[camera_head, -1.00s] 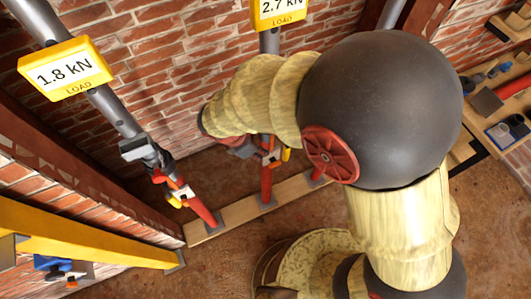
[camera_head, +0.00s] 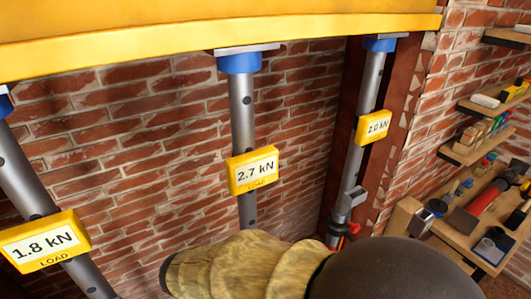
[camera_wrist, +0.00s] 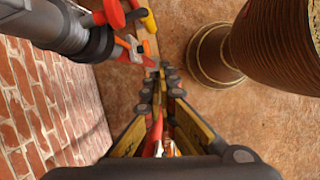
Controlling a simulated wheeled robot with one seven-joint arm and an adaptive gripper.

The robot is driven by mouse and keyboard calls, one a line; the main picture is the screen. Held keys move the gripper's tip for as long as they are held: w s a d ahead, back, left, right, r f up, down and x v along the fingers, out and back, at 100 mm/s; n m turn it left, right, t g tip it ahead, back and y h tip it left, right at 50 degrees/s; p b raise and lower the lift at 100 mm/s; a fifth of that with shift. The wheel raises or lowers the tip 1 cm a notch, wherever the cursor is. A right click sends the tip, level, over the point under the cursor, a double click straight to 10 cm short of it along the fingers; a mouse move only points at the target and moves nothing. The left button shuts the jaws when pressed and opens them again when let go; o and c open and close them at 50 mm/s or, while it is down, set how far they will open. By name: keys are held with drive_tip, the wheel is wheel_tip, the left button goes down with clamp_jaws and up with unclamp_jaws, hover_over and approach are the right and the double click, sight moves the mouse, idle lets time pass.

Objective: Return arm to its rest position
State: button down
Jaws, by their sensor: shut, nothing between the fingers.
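My gripper (camera_wrist: 160,76) shows in the wrist view with its fingers together and nothing between them. It points down over the brown floor, close to a grey post with red and orange parts (camera_wrist: 105,15). In the head view my arm's dark rounded joint and mottled yellow sleeve fill the bottom centre and right. My gripper is hidden there.
Three grey props stand under a yellow beam (camera_head: 200,32), with load displays: 1.8 kN (camera_head: 45,241), 2.7 kN (camera_head: 252,171) and a smaller one (camera_head: 373,127). Behind is a brick wall (camera_head: 120,130). Shelves with tools (camera_head: 485,215) are at right.

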drive_tip(key=s+d+r+m+t+y+b, duration=0.1)
drive_tip(key=s+d+r+m+b, duration=0.1)
drive_tip(key=d+r+m, duration=0.2)
drive_tip(key=s+d+r+m+t+y+b, duration=0.1)
drive_tip(key=d+r+m, duration=0.4)
drive_tip(key=d+m, duration=0.5)
drive_tip(key=s+d+r+m+t+y+b, duration=0.1)
drive_tip(key=s+d+r+m+b, duration=0.2)
drive_tip(key=d+m, duration=0.5)
drive_tip(key=d+r+b, duration=0.1)
drive_tip(key=d, duration=0.4)
drive_tip(key=shift+s+r+t+y, duration=0.15)
drive_tip(key=shift+r+t+y, duration=0.15)
drive_tip(key=c, duration=2.6)
unclamp_jaws()
